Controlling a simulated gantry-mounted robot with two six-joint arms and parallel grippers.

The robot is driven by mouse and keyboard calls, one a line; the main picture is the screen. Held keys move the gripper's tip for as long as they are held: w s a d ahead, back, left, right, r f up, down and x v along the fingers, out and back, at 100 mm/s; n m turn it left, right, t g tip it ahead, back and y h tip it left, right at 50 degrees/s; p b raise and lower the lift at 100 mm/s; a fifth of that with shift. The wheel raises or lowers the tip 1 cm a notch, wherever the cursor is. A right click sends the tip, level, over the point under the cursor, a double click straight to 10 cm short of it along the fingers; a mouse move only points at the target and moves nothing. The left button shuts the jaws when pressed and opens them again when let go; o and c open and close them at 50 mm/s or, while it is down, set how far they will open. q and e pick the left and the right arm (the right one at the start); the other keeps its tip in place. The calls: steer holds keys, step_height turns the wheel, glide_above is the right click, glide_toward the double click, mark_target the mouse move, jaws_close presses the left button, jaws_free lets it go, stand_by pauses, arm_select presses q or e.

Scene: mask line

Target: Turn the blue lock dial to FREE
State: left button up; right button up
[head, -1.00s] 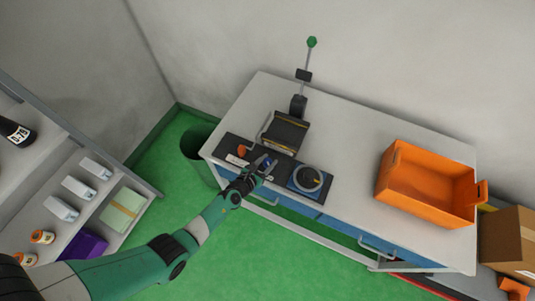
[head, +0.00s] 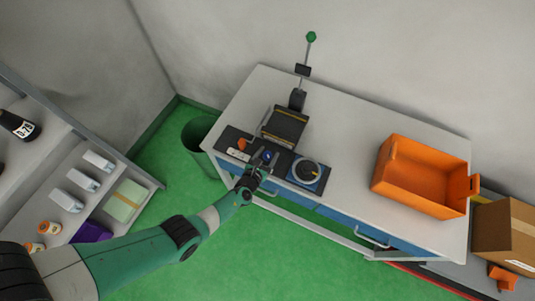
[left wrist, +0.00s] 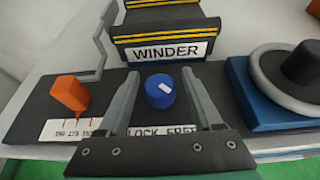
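The blue lock dial (left wrist: 160,91) is a round knob with a white mark on its top, on the dark panel below the WINDER label (left wrist: 169,51). The white mark points up and to the left or down and to the right; I cannot tell which end is the pointer. A label reading LOCK and FREE (left wrist: 162,130) lies in front of it, partly hidden by my gripper. My left gripper (left wrist: 160,95) is open, one finger on each side of the dial, apart from it as far as I can see. It also shows in the head view (head: 264,160). My right gripper is out of view.
An orange pointer knob (left wrist: 69,93) with a scale stands left of the dial. A blue-based round device (head: 306,172) is to the right, the winder (head: 285,127) behind. An orange crate (head: 424,177) stands on the right of the table.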

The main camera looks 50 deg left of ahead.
arm_select(q)
steer(key=p+v, duration=0.7)
steer(key=v, duration=0.4)
steer(key=shift+s, duration=0.3)
steer(key=shift+r, duration=0.1)
